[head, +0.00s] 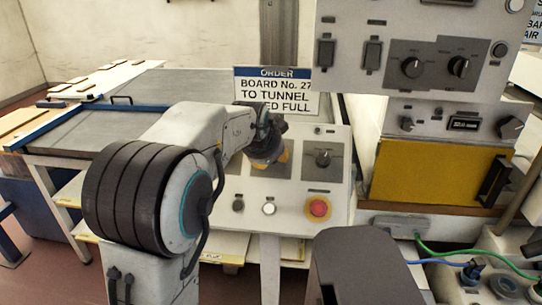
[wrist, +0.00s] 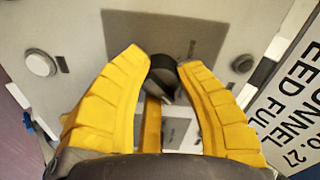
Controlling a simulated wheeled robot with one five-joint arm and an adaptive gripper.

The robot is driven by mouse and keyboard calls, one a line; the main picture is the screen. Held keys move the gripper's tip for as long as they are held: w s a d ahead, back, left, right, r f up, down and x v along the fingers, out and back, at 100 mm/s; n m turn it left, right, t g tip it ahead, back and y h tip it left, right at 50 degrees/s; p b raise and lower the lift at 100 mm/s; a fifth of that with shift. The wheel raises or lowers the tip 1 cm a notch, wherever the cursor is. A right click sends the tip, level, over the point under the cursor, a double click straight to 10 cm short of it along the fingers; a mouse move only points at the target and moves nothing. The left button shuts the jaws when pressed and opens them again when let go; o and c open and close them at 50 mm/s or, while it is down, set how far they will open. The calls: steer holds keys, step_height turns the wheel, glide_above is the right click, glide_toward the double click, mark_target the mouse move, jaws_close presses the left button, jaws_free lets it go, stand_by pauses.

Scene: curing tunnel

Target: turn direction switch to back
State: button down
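The control panel (head: 290,185) has a dark rotary knob (head: 323,158) on its right that stands clear of my gripper. My gripper (head: 270,162) is over the panel to the left of that knob and covers what lies behind it. In the wrist view its yellow fingers (wrist: 164,66) point at the panel, with a dark round knob (wrist: 163,76) between their tips. Whether the fingers press on this knob or only flank it, I cannot tell. Its pointer direction and marking are not readable, so I cannot confirm which switch it is.
Below on the panel are a red emergency button (head: 318,208), a white button (head: 269,209) and a dark button (head: 238,204). An order sign (head: 277,92) stands behind the panel. A taller cabinet (head: 425,60) with more knobs rises at the right.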

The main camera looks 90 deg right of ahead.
steer(key=c, duration=0.8)
jaws_free()
steer(key=v, duration=1.2)
steer(key=shift+d, duration=0.1)
